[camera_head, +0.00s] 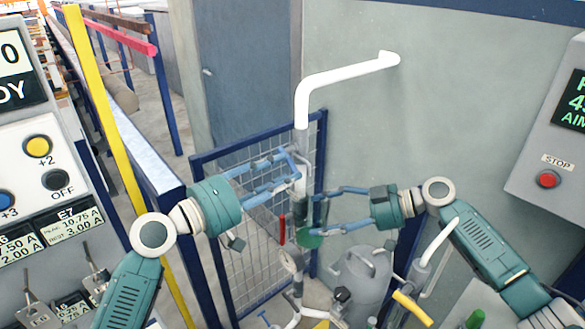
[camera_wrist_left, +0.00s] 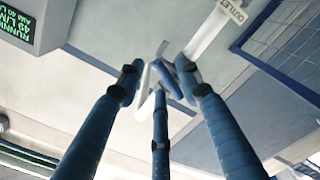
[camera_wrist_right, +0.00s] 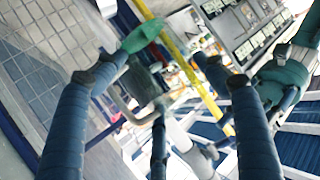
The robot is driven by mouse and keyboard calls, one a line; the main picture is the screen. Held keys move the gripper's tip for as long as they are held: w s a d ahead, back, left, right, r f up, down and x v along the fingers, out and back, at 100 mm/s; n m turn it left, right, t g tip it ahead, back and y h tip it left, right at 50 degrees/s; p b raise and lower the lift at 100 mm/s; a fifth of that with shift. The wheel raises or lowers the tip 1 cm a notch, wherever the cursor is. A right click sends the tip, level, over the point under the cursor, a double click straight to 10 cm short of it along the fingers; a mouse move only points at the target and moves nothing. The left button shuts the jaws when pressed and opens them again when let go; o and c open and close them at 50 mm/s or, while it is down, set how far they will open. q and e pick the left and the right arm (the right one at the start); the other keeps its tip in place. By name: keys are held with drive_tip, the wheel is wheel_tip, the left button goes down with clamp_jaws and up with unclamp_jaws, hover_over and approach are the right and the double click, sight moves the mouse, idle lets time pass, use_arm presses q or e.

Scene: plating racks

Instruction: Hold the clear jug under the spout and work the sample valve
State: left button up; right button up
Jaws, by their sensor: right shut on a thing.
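In the right wrist view that green part (camera_wrist_right: 140,37) shows beyond the fingertips of the right gripper (camera_wrist_right: 160,80). My left gripper (camera_head: 297,168) is higher, its fingertips at the pale upright pipe (camera_head: 301,140). In the left wrist view the left fingertips (camera_wrist_left: 160,78) come close together near pale parts; I cannot tell if they touch anything. A red lever (camera_head: 282,228) hangs below. The spout is not clear.
A bent white pipe (camera_head: 345,76) runs above to the wall. A mesh fence (camera_head: 235,215) stands behind the pipe. A grey tank (camera_head: 357,285) stands below right. Control panels are at the left (camera_head: 38,180) and right (camera_head: 552,130). An OUTLET sign (camera_wrist_left: 232,10) shows in the left wrist view.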

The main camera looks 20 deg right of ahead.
use_arm(q)
drive_tip(key=v, duration=0.8)
idle(7.2)
